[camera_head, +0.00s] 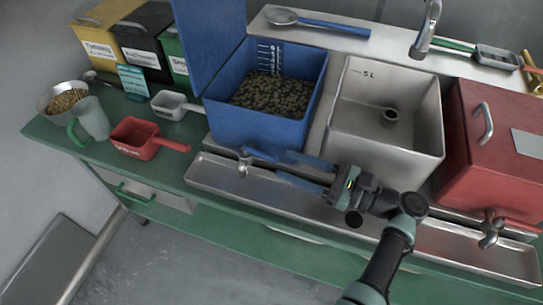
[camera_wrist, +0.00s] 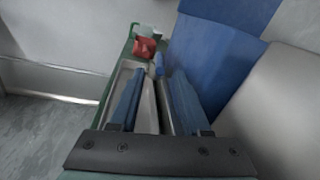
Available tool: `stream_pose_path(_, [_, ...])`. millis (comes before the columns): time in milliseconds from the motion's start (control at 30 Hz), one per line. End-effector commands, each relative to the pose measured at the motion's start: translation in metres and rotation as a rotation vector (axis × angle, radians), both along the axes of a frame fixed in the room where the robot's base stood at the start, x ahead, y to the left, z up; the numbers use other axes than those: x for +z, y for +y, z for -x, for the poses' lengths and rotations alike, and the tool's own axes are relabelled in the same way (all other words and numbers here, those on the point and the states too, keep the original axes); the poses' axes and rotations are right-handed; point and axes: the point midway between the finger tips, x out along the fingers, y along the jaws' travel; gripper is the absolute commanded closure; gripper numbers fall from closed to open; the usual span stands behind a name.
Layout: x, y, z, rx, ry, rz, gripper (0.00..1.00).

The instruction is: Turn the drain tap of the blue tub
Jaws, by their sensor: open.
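The blue tub (camera_head: 255,130) stands open on the counter with its lid raised, holding dark beans or pellets (camera_head: 270,95). It also shows in the wrist view (camera_wrist: 212,55). Its drain tap (camera_head: 243,166) is a metal spout low on the front, with a blue handle (camera_head: 258,155) pointing right. The handle appears small in the wrist view (camera_wrist: 159,64), beyond and between the fingertips. My gripper (camera_head: 283,164) is open and empty, its blue fingers pointing left at the tap from the right. The fingers also show in the wrist view (camera_wrist: 157,75). I cannot tell whether they touch the handle.
A metal drip tray (camera_head: 215,178) runs below the taps. The steel tub (camera_head: 400,145) and closed red tub (camera_head: 485,155), with its own tap (camera_head: 490,230), stand to the right.

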Motion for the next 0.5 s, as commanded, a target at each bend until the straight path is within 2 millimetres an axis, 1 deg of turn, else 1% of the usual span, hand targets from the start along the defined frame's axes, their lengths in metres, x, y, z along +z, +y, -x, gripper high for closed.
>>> stream_pose_path(33, [-0.001, -0.012, 0.005, -0.005, -0.001, 0.000, 0.53])
stream_pose_path(200, [-0.001, -0.039, 0.018, -0.003, 0.000, 0.000, 0.53])
stream_pose_path(333, [-0.001, -0.050, 0.024, -0.001, 0.000, 0.001, 0.53])
stream_pose_path(500, [0.000, -0.054, 0.027, 0.001, 0.001, 0.001, 0.53])
